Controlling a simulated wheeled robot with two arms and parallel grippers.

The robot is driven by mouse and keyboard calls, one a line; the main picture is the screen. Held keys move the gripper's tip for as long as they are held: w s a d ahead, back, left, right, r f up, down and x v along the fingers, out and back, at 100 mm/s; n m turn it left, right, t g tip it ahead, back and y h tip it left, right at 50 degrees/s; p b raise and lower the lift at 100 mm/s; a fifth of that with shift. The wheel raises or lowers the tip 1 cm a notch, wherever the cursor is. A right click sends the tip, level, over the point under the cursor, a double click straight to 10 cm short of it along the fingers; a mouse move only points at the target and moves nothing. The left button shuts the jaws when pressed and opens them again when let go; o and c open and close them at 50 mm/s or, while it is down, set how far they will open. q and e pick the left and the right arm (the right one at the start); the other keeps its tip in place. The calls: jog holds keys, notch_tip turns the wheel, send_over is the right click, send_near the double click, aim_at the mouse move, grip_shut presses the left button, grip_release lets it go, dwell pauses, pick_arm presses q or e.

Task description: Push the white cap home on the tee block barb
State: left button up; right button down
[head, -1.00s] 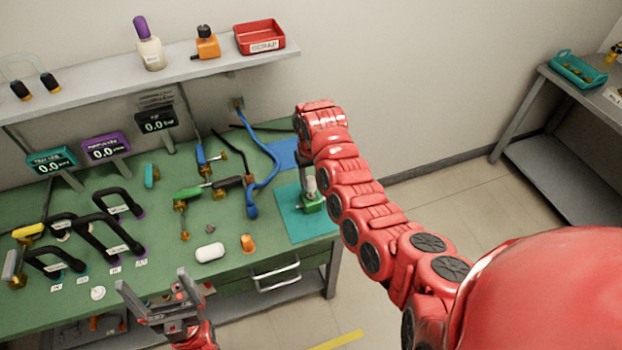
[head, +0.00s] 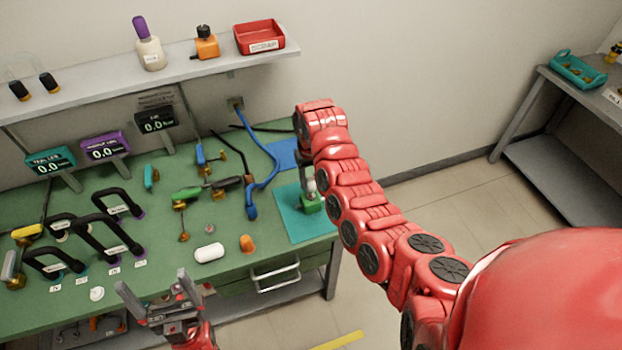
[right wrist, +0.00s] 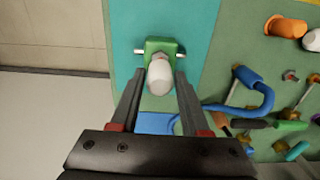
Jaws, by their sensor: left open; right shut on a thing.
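The green tee block (right wrist: 165,46) stands on the teal mat (right wrist: 190,20), with a metal stub showing at each side in the right wrist view. The white cap (right wrist: 159,80) is between the fingertips of my right gripper (right wrist: 160,76), which is shut on it. In the head view the green block (head: 312,205) shows just below the cap (head: 310,187). My left gripper (head: 153,280) is open and empty at the front edge of the bench.
The green bench (head: 225,225) holds a white rounded piece (head: 209,253), an orange piece (head: 247,243), a blue hose (head: 265,180) and several black handles to the left. A shelf (head: 190,62) with a red tray (head: 260,37) runs above. Floor is free at the right.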

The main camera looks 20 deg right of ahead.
aim_at(311, 186)
jog(key=shift+f+b, duration=1)
jog(key=shift+f, duration=0.5)
jog(key=shift+f, duration=0.25)
jog(key=shift+c, duration=1.5)
grip_release()
jog(key=shift+w+r+b, duration=0.1)
jog(key=shift+r+b, duration=0.2)
jog(key=shift+r, duration=0.05)
notch_tip(311, 186, up, 17)
jog(key=shift+f, duration=0.15)
